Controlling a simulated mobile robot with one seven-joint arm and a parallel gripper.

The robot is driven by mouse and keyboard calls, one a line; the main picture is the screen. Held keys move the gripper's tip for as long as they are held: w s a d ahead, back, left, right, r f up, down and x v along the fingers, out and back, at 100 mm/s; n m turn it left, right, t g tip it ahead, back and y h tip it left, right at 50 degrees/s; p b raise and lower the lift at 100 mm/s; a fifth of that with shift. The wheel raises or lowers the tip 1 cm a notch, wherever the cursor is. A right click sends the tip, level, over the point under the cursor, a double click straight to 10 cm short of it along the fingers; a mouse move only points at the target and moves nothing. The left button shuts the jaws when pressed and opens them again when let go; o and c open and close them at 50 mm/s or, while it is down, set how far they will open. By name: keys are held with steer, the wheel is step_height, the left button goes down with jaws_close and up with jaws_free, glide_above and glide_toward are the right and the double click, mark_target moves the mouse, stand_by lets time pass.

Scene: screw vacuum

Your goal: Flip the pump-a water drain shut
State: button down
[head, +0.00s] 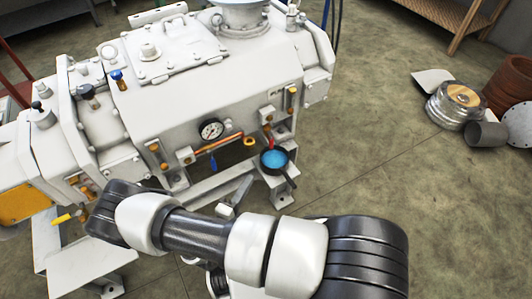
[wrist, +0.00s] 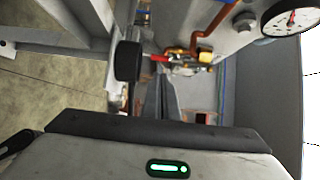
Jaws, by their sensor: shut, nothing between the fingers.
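The white pump (head: 180,90) fills the upper left of the head view. On its front are a copper pipe (head: 220,145), a small blue lever (head: 213,163) and a red handle (head: 268,131). A dark pan of blue liquid (head: 274,159) is below the red handle. In the wrist view, a red-handled brass valve (wrist: 178,53) lies just beyond my gripper (wrist: 167,88), close to the fingertips; contact cannot be judged. My gripper is shut and empty. The head view does not clearly show it. No label tells which valve is the water drain.
A dial gauge (head: 211,130) stands above the pipe; it also shows in the wrist view (wrist: 292,18). A black round part (wrist: 128,61) is left of the fingertips. A yellow-handled part (head: 64,218) is at lower left. Loose metal parts (head: 458,105) lie right, with open floor between.

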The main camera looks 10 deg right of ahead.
mark_target(271, 145)
steer(key=b+x, duration=0.2)
steer(key=x, duration=1.2)
steer(key=shift+s+d, duration=0.1)
steer(key=shift+s, duration=0.05)
